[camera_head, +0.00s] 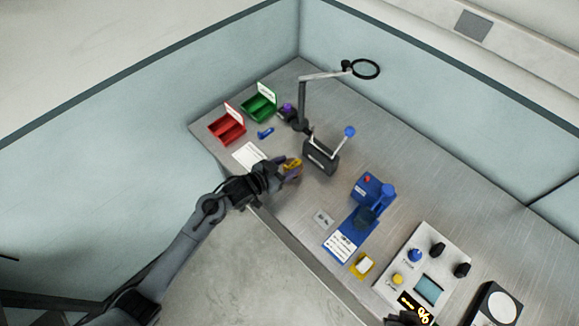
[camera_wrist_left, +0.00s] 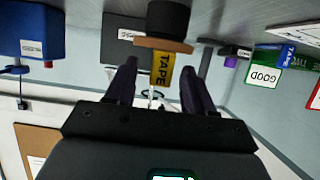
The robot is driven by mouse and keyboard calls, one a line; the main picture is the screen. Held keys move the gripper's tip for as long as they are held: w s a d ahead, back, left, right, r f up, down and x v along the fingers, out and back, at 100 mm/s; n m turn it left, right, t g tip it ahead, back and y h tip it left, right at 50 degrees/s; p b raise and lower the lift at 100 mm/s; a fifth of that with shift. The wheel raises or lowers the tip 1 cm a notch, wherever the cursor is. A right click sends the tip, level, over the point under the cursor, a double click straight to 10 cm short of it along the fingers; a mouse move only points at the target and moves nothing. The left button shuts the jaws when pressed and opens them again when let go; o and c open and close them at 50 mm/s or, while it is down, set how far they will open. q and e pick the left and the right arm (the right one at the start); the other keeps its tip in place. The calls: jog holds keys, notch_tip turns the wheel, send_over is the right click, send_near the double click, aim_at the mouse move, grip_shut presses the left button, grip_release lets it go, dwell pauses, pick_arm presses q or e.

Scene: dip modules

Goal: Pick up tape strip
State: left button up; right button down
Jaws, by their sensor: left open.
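The yellow tape strip (camera_wrist_left: 162,76), marked TAPE, shows between the fingers in the left wrist view, with a brown disc and a black cylinder (camera_wrist_left: 168,18) directly above it in the picture. In the head view a small orange-yellow patch (camera_head: 292,164) shows at the left gripper's tip. My left gripper (camera_head: 289,171) is open over the front part of the bench, and its fingers (camera_wrist_left: 158,68) stand apart on either side of the strip. Gaps show between the strip and both fingers.
A red bin (camera_head: 227,128) and a green bin (camera_head: 258,106) stand at the bench's far left. A white sheet (camera_head: 248,155) lies left of the gripper. A black block (camera_head: 320,156) and a blue device (camera_head: 368,192) stand to the right. Bare bench lies between them.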

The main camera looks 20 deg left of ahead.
aim_at(285, 166)
pick_arm(q)
grip_shut()
jog(key=shift+r, duration=0.1)
dwell(0.3)
notch_tip(285, 166, up, 10)
jog(key=shift+f+p, duration=0.1)
jog(key=shift+p, duration=0.45)
